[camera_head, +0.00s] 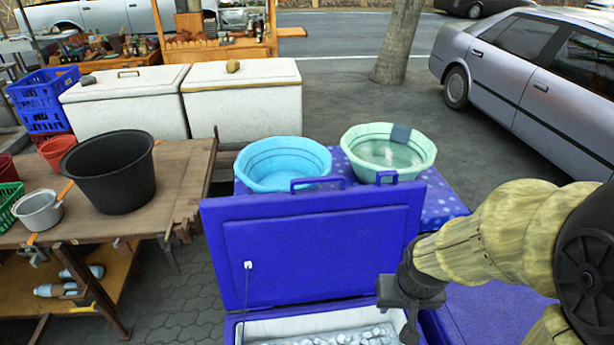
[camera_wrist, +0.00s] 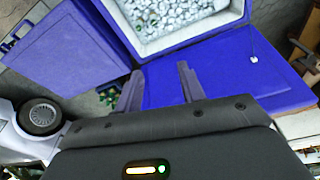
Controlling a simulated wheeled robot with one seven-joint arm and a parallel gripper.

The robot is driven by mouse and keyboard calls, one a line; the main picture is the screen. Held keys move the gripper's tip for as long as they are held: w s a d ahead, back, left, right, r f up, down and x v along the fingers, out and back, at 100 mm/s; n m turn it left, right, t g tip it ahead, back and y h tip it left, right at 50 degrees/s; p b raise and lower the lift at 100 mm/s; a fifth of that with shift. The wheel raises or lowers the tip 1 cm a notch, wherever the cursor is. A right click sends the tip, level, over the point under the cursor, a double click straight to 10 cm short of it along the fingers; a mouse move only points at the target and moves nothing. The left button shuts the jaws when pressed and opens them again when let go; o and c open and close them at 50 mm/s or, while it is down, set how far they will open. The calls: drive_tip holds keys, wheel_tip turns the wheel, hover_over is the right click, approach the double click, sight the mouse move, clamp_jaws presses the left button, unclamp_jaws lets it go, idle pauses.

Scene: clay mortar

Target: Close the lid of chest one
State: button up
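The chest (camera_head: 232,328) is a blue cooler with a white inner rim and pale ice-like lumps inside. Its blue lid (camera_head: 320,250) stands raised at the back, with a handle on its upper edge and a cord on its left side. In the wrist view the lid (camera_wrist: 225,80) spreads to the right of the fingers, below the chest's icy opening (camera_wrist: 165,15). My gripper (camera_head: 408,320) is at the chest's right side, near the lid's lower right corner. In the wrist view its fingers (camera_wrist: 156,75) are apart with nothing held; one overlaps the lid's edge. Contact cannot be told.
Another blue flat surface (camera_head: 490,315) lies to the right, under my arm. Blue (camera_head: 282,165) and green (camera_head: 388,150) basins stand behind the lid on a blue spotted cover. A wooden table (camera_head: 180,180) with a black bucket (camera_head: 108,172) is at left; parked car (camera_head: 535,75) at right.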

sight(319, 181)
drive_tip(key=w+a+n+t+y+b, duration=0.2)
drive_tip(key=w+n+t+b, duration=0.1)
drive_tip(key=w+n, duration=0.5)
drive_tip(key=w+a+n+t+y+b, duration=0.3)
drive_tip(key=w+n, duration=0.4)
drive_tip(key=w, duration=0.7)
drive_tip(key=w+a+n+t+y+b, duration=0.2)
drive_tip(key=w+n+t+y+b, duration=0.1)
drive_tip(key=w+n, duration=0.5)
drive_tip(key=w, duration=0.3)
drive_tip(key=shift+a+f+n+b, duration=0.25)
drive_tip(key=shift+a+n+b, duration=0.05)
drive_tip(key=shift+a+b, duration=0.1)
drive_tip(key=shift+w, duration=0.15)
drive_tip(key=x, duration=0.5)
drive_tip(key=p+x, duration=0.1)
drive_tip(key=x, duration=0.4)
drive_tip(key=p+x, duration=0.1)
drive_tip(key=x, duration=0.4)
drive_tip(key=shift+w+a+r, duration=0.2)
drive_tip(key=shift+w+a, duration=0.1)
drive_tip(key=shift+a, duration=0.1)
drive_tip(key=shift+w+a+f+p, duration=0.25)
drive_tip(key=shift+w+a+p, duration=0.1)
drive_tip(key=shift+w, duration=0.3)
